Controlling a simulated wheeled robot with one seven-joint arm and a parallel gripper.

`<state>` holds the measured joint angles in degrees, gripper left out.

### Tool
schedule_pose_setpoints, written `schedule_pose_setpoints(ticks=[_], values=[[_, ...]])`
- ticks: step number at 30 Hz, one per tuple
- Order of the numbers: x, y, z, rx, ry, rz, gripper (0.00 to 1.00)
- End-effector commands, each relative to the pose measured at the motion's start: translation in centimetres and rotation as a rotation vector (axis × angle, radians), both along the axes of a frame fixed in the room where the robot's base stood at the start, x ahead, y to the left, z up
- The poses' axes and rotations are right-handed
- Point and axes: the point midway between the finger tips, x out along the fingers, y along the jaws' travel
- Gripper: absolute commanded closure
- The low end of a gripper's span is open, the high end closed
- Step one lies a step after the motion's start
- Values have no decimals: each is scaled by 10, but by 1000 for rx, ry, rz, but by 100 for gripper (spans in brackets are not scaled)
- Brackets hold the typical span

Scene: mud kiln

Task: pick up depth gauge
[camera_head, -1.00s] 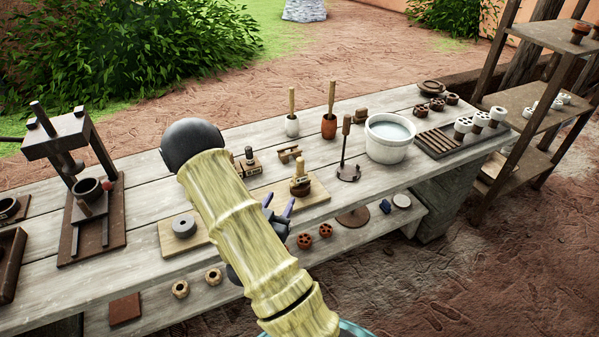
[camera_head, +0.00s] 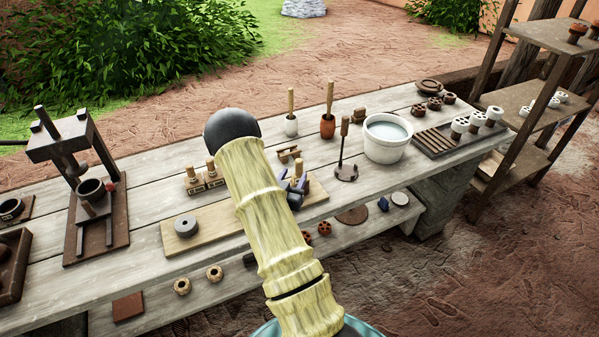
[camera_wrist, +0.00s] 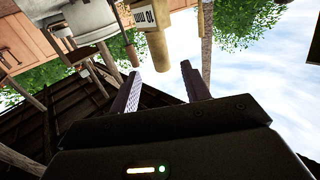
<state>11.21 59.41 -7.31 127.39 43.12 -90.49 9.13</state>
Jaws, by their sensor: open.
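A small tan wooden piece marked "10 mm" (camera_wrist: 148,16), which looks like the depth gauge, shows at the top of the wrist view. Its rounded tan end (camera_wrist: 159,52) lies just beyond and between my fingertips. My gripper (camera_wrist: 160,74) is open, with nothing shut between its fingers. In the head view my gripper (camera_head: 296,184) is at the right part of the wooden board (camera_head: 205,225). There the tan top of the piece (camera_head: 302,166) shows just behind the fingers, its lower part hidden by them. I cannot tell whether the fingers touch it.
A grey ring (camera_head: 186,226) lies on the board's left. Two small wooden-handled pieces (camera_head: 204,178) stand behind the board. A dark upright tool (camera_head: 345,155) and a white water bucket (camera_head: 387,139) stand to the right. A dark press (camera_head: 85,190) is at left.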

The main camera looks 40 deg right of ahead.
Motion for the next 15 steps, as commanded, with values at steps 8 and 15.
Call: schedule_pose_setpoints(ticks=[8,15], values=[[6,-10,0,0,2,0,53],[7,-15,2,0,0,-3,53]])
